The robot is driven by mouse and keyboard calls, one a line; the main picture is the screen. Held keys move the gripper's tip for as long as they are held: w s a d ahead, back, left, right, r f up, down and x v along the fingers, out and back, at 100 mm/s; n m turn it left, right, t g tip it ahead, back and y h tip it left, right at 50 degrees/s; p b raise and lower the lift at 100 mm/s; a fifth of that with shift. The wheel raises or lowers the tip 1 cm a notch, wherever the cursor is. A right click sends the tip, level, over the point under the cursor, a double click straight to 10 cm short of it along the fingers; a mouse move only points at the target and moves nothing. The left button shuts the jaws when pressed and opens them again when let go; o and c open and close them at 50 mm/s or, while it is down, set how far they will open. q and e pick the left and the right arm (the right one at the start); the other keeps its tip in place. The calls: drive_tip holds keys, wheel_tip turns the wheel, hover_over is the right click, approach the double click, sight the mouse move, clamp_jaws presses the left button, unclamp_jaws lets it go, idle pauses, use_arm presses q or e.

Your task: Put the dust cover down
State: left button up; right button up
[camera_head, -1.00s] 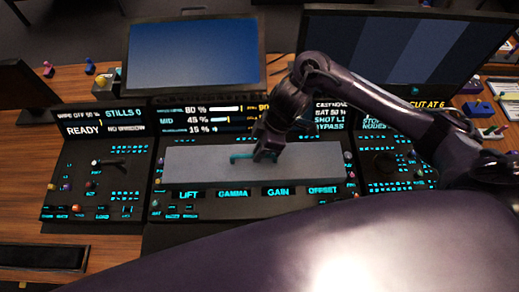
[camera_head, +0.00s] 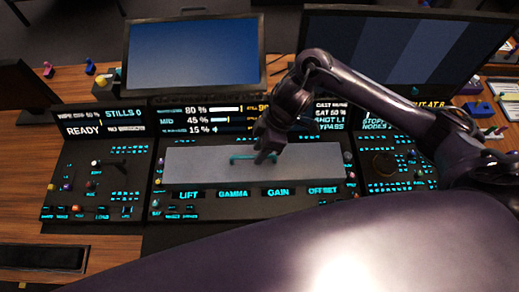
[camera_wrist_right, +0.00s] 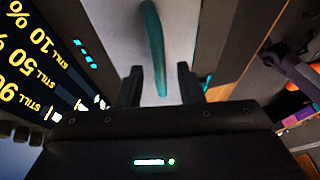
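The dust cover (camera_head: 205,168) is a long, flat grey panel with a teal bar handle (camera_head: 240,157) on top. It lies across the middle of the console, over the area just above the LIFT, GAMMA, GAIN and OFFSET labels. My right gripper (camera_head: 264,157) is at the handle, reaching in from above. In the right wrist view its two dark fingers (camera_wrist_right: 160,86) stand apart, with a gap on each side of the teal handle (camera_wrist_right: 153,45). The grey cover (camera_wrist_right: 113,25) fills the space behind them. My left gripper is not in view.
Two monitors (camera_head: 195,55) stand behind the console, with lit readouts (camera_head: 210,118) below them. A joystick panel (camera_head: 95,180) is left of the cover and a dial panel (camera_head: 385,165) right. Bare wooden desk (camera_head: 28,165) shows at far left. My own purple arm spans the foreground.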

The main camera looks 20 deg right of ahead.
drive_tip(key=v, duration=1.1)
drive_tip(key=shift+p, duration=0.4)
drive_tip(key=shift+r, duration=0.1)
